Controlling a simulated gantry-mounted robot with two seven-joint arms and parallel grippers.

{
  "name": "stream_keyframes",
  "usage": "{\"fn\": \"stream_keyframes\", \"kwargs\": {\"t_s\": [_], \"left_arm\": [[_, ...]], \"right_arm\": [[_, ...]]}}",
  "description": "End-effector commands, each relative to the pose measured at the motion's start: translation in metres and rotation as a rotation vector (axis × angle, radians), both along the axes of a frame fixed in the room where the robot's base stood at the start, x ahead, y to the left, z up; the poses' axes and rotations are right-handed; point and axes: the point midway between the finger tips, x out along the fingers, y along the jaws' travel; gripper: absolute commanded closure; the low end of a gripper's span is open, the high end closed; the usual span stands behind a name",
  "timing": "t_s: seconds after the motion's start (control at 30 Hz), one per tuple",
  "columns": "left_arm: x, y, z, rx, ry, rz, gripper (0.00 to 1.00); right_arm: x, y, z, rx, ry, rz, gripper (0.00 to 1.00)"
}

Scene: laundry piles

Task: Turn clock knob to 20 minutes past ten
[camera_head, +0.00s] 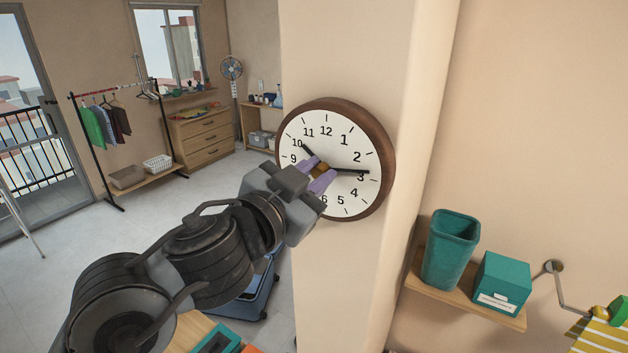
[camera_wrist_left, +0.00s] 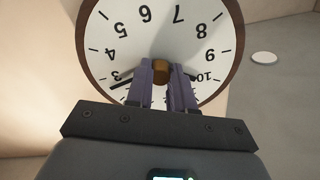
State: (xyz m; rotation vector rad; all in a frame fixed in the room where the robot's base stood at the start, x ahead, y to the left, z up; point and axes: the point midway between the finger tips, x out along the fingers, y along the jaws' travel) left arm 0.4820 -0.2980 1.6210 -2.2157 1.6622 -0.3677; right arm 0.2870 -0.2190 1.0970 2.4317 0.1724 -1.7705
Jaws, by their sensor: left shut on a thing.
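The round wall clock (camera_head: 346,205) has a dark brown rim and a white face, and hangs on the beige pillar. In the left wrist view, the clock face (camera_wrist_left: 140,42) appears upside down. The short hand (camera_head: 308,150) points close to 10. The long hand (camera_head: 352,170) points at about 3, slightly on the 2 side. A brown-gold knob (camera_wrist_left: 161,71) sits at the clock's centre. My left gripper (camera_head: 320,172) is shut on the knob, with one purple finger on each side; in the left wrist view the fingers (camera_wrist_left: 163,86) flank it. My right gripper is not in view.
A wall shelf (camera_head: 465,303) at the right holds a teal bin (camera_head: 450,250) and a teal box (camera_head: 500,284). A clothes rack (camera_head: 118,92) and a wooden dresser (camera_head: 203,137) stand far at the left. The space in front of the clock is clear except for my arm.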

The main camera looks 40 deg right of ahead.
Motion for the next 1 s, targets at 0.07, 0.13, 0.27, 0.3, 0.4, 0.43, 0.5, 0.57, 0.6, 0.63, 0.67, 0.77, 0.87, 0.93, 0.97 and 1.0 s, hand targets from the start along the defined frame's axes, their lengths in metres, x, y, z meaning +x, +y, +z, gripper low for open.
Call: {"fn": "stream_keyframes", "kwargs": {"t_s": [0.07,0.13,0.27,0.3,0.4,0.43,0.5,0.57,0.6,0.63,0.67,0.77,0.87,0.93,0.97,1.0], "left_arm": [[0.000,0.000,-0.002,0.019,-0.072,-0.001,1.00],[0.000,0.000,-0.002,0.039,-0.136,0.000,1.00],[0.000,0.000,-0.002,0.073,-0.254,0.000,1.00],[0.000,0.000,-0.002,0.084,-0.289,0.001,1.00],[0.000,0.000,-0.002,0.107,-0.372,0.000,1.00],[0.000,0.000,-0.002,0.114,-0.395,0.000,1.00],[0.000,0.000,-0.002,0.129,-0.445,0.001,1.00],[0.000,0.000,-0.002,0.141,-0.485,0.001,1.00],[0.000,0.000,-0.001,0.147,-0.508,0.000,1.00],[0.000,0.000,-0.001,0.152,-0.526,0.000,1.00],[0.000,0.000,-0.001,0.156,-0.541,0.000,1.00],[0.000,0.000,-0.001,0.170,-0.585,0.000,1.00],[0.000,0.000,-0.001,0.179,-0.617,0.000,1.00],[0.000,0.000,-0.001,0.184,-0.633,0.000,1.00],[0.000,0.000,0.000,0.185,-0.639,0.000,1.00],[0.000,0.000,0.000,0.187,-0.643,0.000,1.00]], "right_arm": [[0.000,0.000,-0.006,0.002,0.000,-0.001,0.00],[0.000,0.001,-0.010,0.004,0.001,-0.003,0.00],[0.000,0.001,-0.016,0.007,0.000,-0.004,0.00],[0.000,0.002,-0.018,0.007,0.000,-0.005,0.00],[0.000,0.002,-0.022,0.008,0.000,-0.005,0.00],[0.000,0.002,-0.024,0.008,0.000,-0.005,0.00],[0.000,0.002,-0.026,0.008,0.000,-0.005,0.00],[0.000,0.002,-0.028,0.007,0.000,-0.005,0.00],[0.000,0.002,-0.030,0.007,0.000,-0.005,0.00],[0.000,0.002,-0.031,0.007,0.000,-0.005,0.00],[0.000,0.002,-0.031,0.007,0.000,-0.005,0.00],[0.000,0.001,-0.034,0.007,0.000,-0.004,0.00],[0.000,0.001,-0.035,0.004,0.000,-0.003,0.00],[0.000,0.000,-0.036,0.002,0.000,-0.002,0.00],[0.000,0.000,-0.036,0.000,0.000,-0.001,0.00],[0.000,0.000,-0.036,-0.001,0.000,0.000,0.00]]}}
